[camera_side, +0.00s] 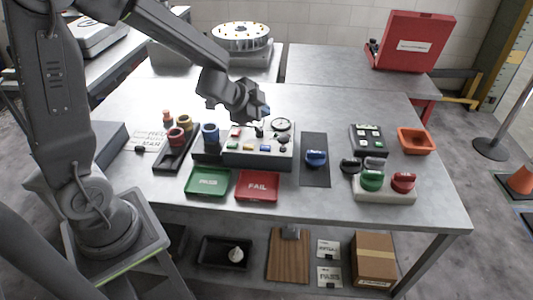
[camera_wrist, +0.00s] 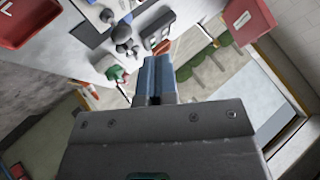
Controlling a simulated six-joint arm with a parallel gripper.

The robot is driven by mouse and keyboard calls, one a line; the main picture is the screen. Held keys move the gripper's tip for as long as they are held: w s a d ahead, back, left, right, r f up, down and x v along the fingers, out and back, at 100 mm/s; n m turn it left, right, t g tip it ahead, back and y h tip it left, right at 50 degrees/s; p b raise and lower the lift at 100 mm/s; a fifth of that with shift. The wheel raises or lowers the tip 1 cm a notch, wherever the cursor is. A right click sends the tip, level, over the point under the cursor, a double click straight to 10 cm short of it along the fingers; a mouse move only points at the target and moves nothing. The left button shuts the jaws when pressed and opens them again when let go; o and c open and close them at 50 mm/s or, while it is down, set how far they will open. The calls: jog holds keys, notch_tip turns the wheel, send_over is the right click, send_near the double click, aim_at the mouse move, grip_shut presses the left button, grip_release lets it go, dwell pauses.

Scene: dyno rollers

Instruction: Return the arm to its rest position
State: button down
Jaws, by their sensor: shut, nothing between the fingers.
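My gripper (camera_side: 262,112) hangs above the back of the grey control panel (camera_side: 235,158) in the side view, at the end of my bent arm. In the wrist view my gripper (camera_wrist: 155,97) shows with its bluish fingers together and nothing between them. The fingertips look apart from everything on the table, though their exact height cannot be told. The table (camera_side: 330,205) stands below.
A green PASS tray (camera_side: 207,190) and a red FAIL tray (camera_side: 257,196) lie at the front. A blue-knobbed part (camera_side: 316,158) sits on a dark mat (camera_side: 314,178). An orange bin (camera_side: 416,140) stands right. A red case (camera_side: 410,40) stands open behind.

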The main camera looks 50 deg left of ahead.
jog(key=s+r+n+y, duration=0.3)
jog(key=s+r+n, duration=0.1)
jog(key=r, duration=0.2)
jog(key=s+d+r+n+g+h, duration=0.1)
jog(key=s+d, duration=0.3)
jog(key=s, duration=0.5)
jog(key=s+d+r+n+g+h, duration=0.2)
jog(key=s+d+r+n+g, duration=0.1)
jog(key=s, duration=0.6)
jog(key=shift+d+r+n, duration=0.25)
jog(key=shift+d+n, duration=0.1)
jog(key=shift+n, duration=0.25)
